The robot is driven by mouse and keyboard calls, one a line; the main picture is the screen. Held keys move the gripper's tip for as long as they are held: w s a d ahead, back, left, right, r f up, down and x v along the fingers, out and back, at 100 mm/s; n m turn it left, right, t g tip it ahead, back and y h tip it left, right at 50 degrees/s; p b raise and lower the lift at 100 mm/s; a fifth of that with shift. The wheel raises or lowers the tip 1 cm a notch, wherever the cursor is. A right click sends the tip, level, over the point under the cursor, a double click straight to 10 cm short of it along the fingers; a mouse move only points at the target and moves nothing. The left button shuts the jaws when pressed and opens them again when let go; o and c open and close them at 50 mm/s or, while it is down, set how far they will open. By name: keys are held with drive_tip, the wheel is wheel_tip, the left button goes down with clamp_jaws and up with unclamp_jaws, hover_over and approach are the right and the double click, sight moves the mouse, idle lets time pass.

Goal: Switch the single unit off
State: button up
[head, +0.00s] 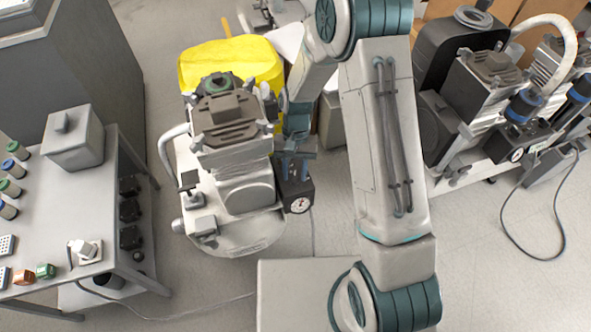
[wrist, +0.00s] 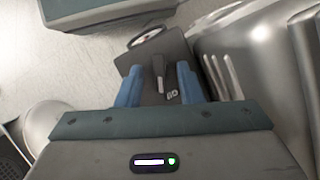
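The single unit (head: 232,185) is a pale compressor with a dark ribbed head, standing on the floor left of my arm. Its dark pressure-switch box (head: 298,187) with a round white gauge (head: 300,205) sits on its right side. In the wrist view the box (wrist: 172,55) shows a small grey switch lever (wrist: 158,72), with the gauge (wrist: 147,38) beyond it. My gripper (head: 293,168) is at the top of the box. In the wrist view my gripper (wrist: 158,84) has its blue fingers apart, one on each side of the lever. I cannot tell whether either finger touches the box.
A yellow object (head: 232,62) stands behind the unit. A grey table (head: 70,195) with bottles and a box is at the left. A larger compressor assembly (head: 480,110) stands at the right, with a cable on the floor. Floor is clear at lower right.

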drive_tip(key=p+v, duration=0.3)
drive_tip(key=v, duration=1)
drive_tip(key=shift+w+r, duration=0.2)
drive_tip(key=shift+r, duration=0.2)
drive_tip(key=shift+d, duration=0.1)
